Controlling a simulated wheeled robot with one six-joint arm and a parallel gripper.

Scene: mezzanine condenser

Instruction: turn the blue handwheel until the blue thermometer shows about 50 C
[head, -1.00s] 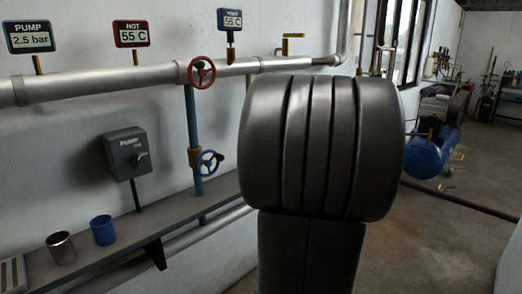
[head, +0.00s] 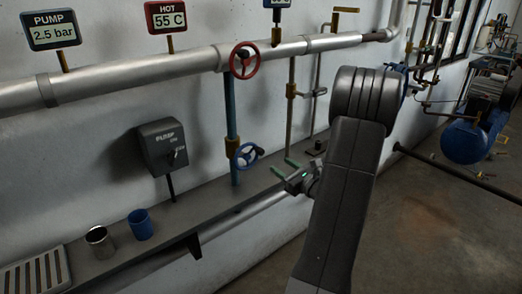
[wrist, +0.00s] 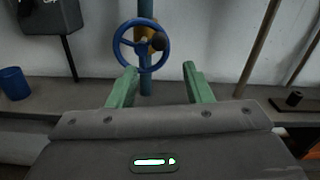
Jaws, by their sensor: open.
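The blue handwheel (head: 248,156) sits on a vertical blue pipe below the main pipe. In the wrist view the handwheel (wrist: 142,45) is upright, just beyond and above my fingertips, with a dark knob on its right side. My gripper (head: 285,167) is to the right of the handwheel in the head view. Its green fingers (wrist: 160,70) are apart and empty, not touching the wheel. The blue thermometer (head: 278,3) is cut off by the top edge of the head view, so its reading cannot be made out now.
A red handwheel (head: 245,60) is on the main pipe (head: 140,77). The red thermometer (head: 166,17) reads 55 C and the pump gauge (head: 51,29) 2.5 bar. A pump switch box (head: 163,147), a blue cup (head: 140,224) and a metal cup (head: 99,242) are left along the ledge (head: 205,209).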

